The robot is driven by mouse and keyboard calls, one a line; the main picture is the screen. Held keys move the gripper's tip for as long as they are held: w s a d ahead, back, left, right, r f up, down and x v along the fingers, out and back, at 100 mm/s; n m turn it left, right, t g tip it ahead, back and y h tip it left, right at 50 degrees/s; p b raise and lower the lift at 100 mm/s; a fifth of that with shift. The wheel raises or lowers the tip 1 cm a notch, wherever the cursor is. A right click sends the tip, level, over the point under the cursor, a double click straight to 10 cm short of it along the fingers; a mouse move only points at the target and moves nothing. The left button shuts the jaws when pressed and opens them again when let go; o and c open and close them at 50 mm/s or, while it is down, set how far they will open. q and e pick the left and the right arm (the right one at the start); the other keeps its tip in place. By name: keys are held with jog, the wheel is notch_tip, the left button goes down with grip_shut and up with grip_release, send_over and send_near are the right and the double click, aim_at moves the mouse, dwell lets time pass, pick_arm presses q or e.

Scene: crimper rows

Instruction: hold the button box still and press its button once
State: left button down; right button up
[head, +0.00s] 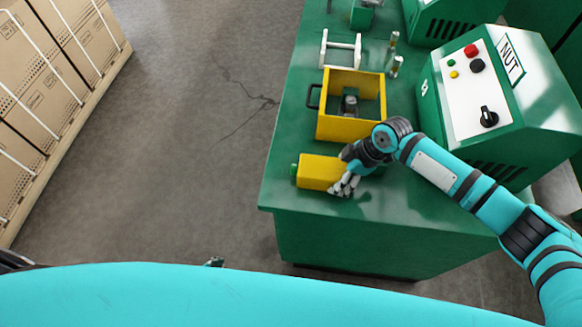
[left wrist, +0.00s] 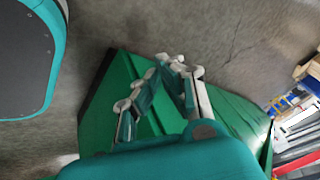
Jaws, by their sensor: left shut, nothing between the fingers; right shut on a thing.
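The button box (head: 315,171) is a yellow block lying near the front left corner of the green bench. Its green button (head: 294,170) is on its left end, facing the bench's left edge. My right gripper (head: 342,183) is shut on the right part of the box, and its fingers hide that end. My left gripper is mostly hidden behind my own body in the head view; only a small tip (head: 215,262) shows, well below and left of the box. In the left wrist view my left gripper (left wrist: 172,64) is shut and empty. The box is not visible there.
The green bench (head: 285,205) also carries a yellow open-topped box (head: 345,132) behind the button box, a white frame (head: 340,50) and a machine (head: 478,90) with a control panel. Cartons (head: 45,80) stand at far left. The grey floor between is clear.

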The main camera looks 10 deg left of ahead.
aim_at(278, 172)
pick_arm(q)
jog(key=w+d+r+m+t+h, duration=0.2)
jog(key=w+r+m+t+h, duration=0.3)
jog(key=w+r+m, duration=0.9)
jog(key=w+d+r+m+g+h, duration=0.1)
jog(key=w+r+m, duration=0.3)
jog(key=r, duration=0.4)
jog(key=w+d+r+m+g+h, duration=0.1)
jog(key=w+d+r+m+h, duration=0.2)
jog(key=r, duration=0.6)
jog(key=w+d+m, duration=0.1)
jog(key=w+m, duration=0.1)
jog(key=m, duration=0.1)
jog(key=shift+d+r+g+h, duration=0.3)
jog(key=shift+g+h, duration=0.1)
jog(key=shift+w+d, duration=0.1)
jog(key=shift+d, duration=4.3)
jog(key=shift+d, duration=0.15)
jog(key=shift+d, duration=0.25)
